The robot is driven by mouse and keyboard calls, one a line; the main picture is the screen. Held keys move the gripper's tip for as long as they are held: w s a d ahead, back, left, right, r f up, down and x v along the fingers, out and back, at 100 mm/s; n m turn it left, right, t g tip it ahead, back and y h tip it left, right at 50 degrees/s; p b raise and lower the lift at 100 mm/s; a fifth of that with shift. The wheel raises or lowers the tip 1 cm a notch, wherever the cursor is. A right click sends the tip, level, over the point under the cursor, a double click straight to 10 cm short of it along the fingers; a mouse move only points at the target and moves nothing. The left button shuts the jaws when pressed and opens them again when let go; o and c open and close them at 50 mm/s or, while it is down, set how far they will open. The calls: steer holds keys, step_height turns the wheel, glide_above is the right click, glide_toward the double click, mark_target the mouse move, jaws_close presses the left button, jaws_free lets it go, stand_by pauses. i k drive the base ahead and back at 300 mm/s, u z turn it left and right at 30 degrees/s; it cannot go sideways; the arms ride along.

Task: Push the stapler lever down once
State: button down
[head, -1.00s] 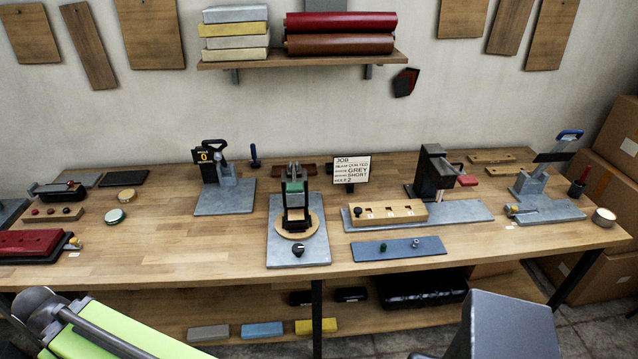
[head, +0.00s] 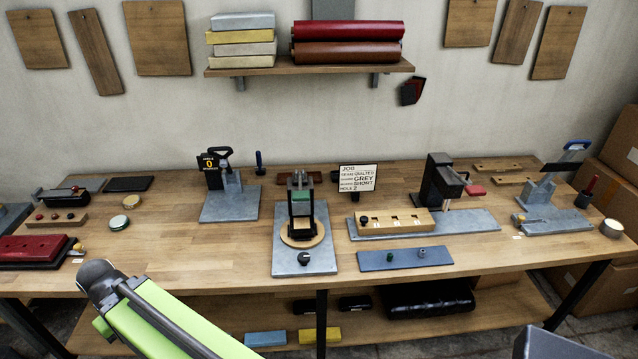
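I cannot tell for sure which bench device is the stapler. A black upright device with a red-tipped lever (head: 474,190) stands right of centre on a grey plate; its lever sticks out to the right. A device with a black looped handle (head: 217,158) and a counter showing 0 stands left of centre. My green arm link crosses the lower left; my gripper is not in view.
The wooden bench (head: 160,240) has clear room at left of centre. A central press (head: 302,212) on a grey plate, a wooden block (head: 397,222), a blue-grey mat (head: 405,256) and a job sign (head: 358,178) stand on it. Boxes (head: 610,235) are at the right.

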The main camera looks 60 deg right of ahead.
mark_target(300, 195)
steer(key=z, duration=0.05)
steer(key=i, duration=1)
steer(key=z, duration=0.1)
